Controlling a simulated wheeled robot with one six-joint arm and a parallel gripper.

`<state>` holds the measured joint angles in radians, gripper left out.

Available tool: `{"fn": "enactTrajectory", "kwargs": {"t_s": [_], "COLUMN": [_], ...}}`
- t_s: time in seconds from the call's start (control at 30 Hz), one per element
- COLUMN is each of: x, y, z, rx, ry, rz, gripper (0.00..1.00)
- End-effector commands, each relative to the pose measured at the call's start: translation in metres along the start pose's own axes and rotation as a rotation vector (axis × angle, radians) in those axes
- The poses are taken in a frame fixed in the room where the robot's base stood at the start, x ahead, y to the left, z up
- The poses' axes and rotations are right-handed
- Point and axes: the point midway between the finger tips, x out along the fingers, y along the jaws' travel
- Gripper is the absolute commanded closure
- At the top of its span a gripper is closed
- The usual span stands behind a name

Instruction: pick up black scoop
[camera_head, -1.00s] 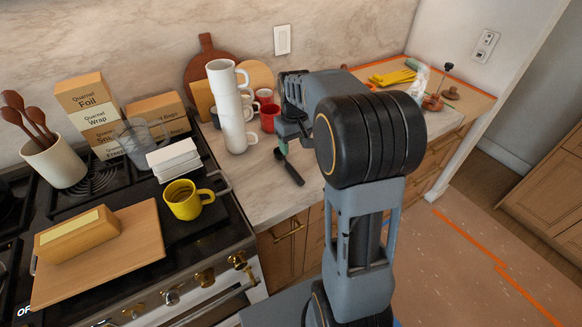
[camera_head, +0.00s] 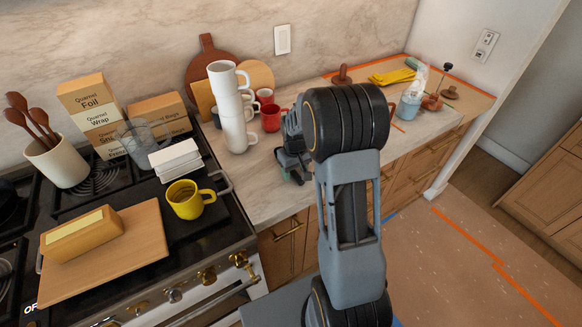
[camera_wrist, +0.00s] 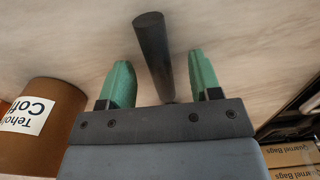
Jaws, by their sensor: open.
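The black scoop (camera_wrist: 154,50) shows in the wrist view as a dark, round-ended handle on the pale counter. It extends between the two green fingers of my gripper (camera_wrist: 160,82). The fingers are apart, with a gap visible on each side of the handle. The lower end of the scoop is hidden behind my gripper's body. In the head view my gripper (camera_head: 295,173) is low over the counter, right of the stacked white mugs, and I cannot make out the scoop there.
The stacked white mugs (camera_head: 233,112) and a red mug (camera_head: 270,118) stand close to my gripper. A yellow mug (camera_head: 187,200) is on the stove. The wrist view shows a brown labelled canister (camera_wrist: 62,105) at left. Counter (camera_head: 262,197) is clear toward the front edge.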

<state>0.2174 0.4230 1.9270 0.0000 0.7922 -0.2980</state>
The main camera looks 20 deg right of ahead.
Motion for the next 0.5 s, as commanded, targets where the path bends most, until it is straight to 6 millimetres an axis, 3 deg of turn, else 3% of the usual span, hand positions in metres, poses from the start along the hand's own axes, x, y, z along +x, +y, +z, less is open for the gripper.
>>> {"fn": "enactTrajectory", "kwargs": {"t_s": [0.3,0.5], "x": [0.0041,0.0039], "y": [-0.0003,-0.0003], "z": [-0.0001,-0.0001], "rx": [-0.001,-0.001], "ry": [0.001,0.001], "rz": [0.0,0.0], "gripper": [0.43,0.62]}}
